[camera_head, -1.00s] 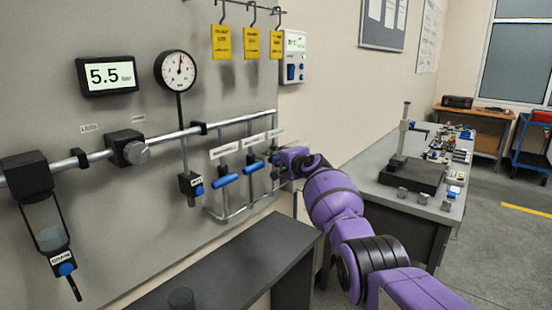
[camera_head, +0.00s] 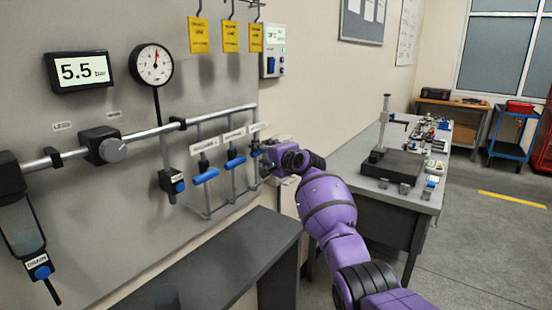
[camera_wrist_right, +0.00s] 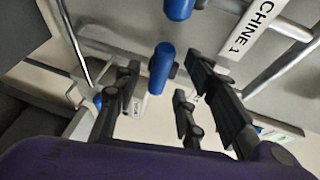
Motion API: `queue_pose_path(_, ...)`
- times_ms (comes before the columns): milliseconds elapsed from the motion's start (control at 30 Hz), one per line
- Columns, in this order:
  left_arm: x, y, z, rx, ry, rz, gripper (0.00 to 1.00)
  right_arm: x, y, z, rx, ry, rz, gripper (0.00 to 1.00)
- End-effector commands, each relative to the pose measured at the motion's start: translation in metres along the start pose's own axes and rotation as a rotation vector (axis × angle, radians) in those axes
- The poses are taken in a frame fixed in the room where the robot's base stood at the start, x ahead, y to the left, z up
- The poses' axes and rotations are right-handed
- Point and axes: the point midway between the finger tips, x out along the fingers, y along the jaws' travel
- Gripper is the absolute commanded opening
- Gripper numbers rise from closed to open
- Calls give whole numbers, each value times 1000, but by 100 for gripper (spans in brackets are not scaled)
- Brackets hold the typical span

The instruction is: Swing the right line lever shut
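The right line lever (camera_head: 256,152) has a blue handle on the rightmost of three vertical pipes on the grey wall panel. It sticks out crosswise to its pipe, partly hidden by my right gripper. My right gripper (camera_head: 264,157) is close beside it at the end of my purple arm. In the right wrist view the right gripper (camera_wrist_right: 165,72) has its fingers spread wide, with a blue handle (camera_wrist_right: 161,68) showing in the gap. I cannot tell whether a finger touches it. My left gripper is not in view.
The middle lever (camera_head: 235,162) and left lever (camera_head: 206,176) are close by on the left, also crosswise. A pressure display (camera_head: 80,71) reads 5.5 bar. A dark bench (camera_head: 215,255) stands below the panel. A table with a measuring stand (camera_head: 386,130) is at right.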

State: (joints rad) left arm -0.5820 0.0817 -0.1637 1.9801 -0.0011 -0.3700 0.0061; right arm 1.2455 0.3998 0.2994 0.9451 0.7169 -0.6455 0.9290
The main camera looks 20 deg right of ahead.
Motion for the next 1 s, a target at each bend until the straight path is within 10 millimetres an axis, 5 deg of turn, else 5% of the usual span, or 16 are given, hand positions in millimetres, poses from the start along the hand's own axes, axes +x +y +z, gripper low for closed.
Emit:
queue_pose_path(500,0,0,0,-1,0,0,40,-72,2,-2,2,3,2,38)
queue_pose_path(1000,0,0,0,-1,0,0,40,-79,2,-2,3,2,3,38)
